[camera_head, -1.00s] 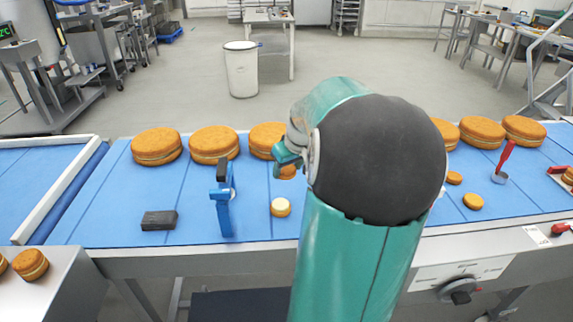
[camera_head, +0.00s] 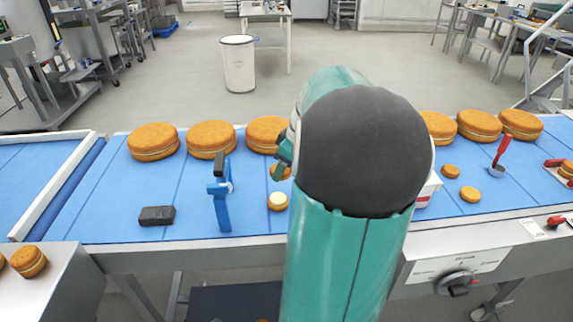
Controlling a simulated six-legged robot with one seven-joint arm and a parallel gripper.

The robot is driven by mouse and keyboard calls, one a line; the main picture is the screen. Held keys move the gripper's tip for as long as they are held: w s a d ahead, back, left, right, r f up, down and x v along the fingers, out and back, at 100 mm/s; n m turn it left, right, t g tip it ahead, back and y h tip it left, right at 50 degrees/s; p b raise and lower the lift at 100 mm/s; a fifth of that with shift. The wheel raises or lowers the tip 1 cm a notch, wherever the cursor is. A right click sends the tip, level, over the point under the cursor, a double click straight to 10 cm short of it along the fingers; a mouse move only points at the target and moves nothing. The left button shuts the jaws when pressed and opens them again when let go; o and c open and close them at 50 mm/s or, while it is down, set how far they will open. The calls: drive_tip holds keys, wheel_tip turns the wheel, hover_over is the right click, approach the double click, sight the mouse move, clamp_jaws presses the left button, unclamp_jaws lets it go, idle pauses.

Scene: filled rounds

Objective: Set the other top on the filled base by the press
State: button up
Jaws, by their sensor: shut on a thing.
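The filled base (camera_head: 278,201), a small brown round with a pale cream face, sits on the blue belt. It is just right of an upright blue tool with a dark top (camera_head: 220,195), which I take to be the press. My gripper (camera_head: 283,160) is mostly hidden behind my arm, with only part of its fingers showing. It is shut on a small brown round top (camera_head: 280,172), held above and slightly behind the filled base in the picture, apart from it. Two more small rounds, one farther (camera_head: 451,171) and one nearer (camera_head: 470,194), lie to the right.
Large filled rounds (camera_head: 153,141) line the belt's far side. A black block (camera_head: 157,216) lies left of the press. A white container (camera_head: 428,190) shows partly behind my arm. A red-handled tool (camera_head: 498,160) stands at the right. The blue belt (camera_head: 95,205) is clear at the left.

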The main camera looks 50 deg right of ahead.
drive_tip(key=n, duration=0.2)
drive_tip(key=f+n+y, duration=0.1)
drive_tip(key=n, duration=0.1)
drive_tip(key=w+n+y, duration=0.1)
drive_tip(key=shift+d+f+n+g, duration=0.1)
drive_tip(key=shift+f+n+g, duration=0.2)
drive_tip(key=shift+f+n, duration=0.1)
hover_over(278, 199)
drive_tip(key=s+d, duration=0.1)
drive_tip(key=shift+f, duration=2.9)
drive_tip(key=shift+f, duration=0.75)
drive_tip(key=o, duration=1.2)
drive_tip(key=shift+r, duration=3.5)
